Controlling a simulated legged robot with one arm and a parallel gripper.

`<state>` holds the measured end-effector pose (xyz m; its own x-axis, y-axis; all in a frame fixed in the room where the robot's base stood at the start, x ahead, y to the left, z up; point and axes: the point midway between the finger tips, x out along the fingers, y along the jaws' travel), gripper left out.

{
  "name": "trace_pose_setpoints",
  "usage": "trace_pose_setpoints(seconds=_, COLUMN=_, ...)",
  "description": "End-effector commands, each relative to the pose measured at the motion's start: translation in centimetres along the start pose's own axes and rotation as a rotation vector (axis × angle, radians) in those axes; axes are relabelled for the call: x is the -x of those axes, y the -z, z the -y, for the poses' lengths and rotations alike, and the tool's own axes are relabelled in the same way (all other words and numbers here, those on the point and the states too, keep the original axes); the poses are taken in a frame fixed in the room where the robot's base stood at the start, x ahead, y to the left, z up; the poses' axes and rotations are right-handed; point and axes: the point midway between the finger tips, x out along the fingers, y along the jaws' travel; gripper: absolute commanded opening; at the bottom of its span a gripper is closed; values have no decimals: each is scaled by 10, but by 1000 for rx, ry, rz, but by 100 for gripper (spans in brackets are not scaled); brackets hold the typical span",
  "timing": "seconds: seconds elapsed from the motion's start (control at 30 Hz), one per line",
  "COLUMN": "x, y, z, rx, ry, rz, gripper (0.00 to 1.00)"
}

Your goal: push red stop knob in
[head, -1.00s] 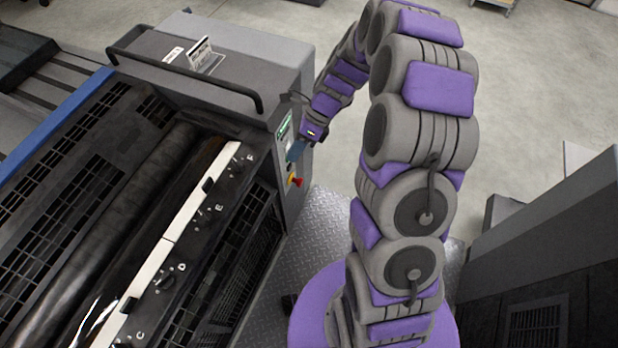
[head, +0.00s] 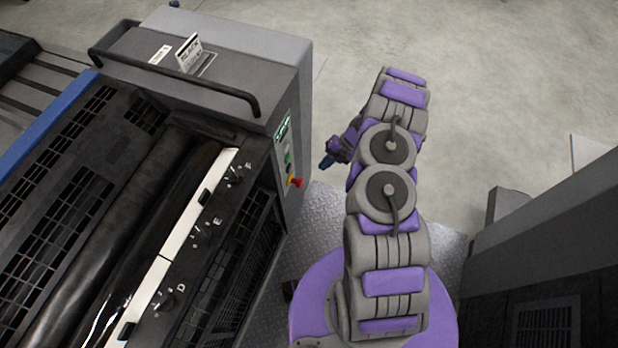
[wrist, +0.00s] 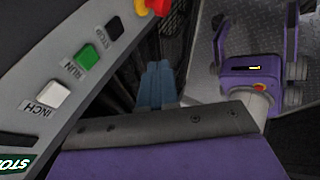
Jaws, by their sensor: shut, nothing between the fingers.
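The red stop knob (head: 296,182) sticks out from the side panel of the grey press unit, with yellow around its base. In the wrist view the red knob (wrist: 158,6) is cut by the top edge. My gripper (head: 327,163) is to the right of the panel, apart from it, slightly above and right of the knob in the head view. Its blue fingers (wrist: 158,84) are together and empty in the wrist view, below the knob in the picture. Whether the knob is in or out cannot be told.
The panel also has a black stop button (wrist: 114,28), a green run button (wrist: 87,56) and a white inch button (wrist: 54,94). The press (head: 215,60) stands left. A metal plate floor (head: 320,205) lies below, and another dark unit (head: 550,250) stands right.

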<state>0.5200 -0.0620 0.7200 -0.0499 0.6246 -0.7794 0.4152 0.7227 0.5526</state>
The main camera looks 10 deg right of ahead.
Motion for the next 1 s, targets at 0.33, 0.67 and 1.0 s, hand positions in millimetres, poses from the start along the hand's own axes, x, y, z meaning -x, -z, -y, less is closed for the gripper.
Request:
trace_pose_setpoints(seconds=0.33, x=-30, y=-11, z=64, rx=-301, ry=12, rz=32, gripper=0)
trace_pose_setpoints(seconds=0.67, x=-32, y=-12, z=68, rx=-324, ry=13, rz=35, gripper=0)
trace_pose_setpoints(seconds=1.0, x=-57, y=-12, z=70, rx=-324, ry=15, rz=32, gripper=0)
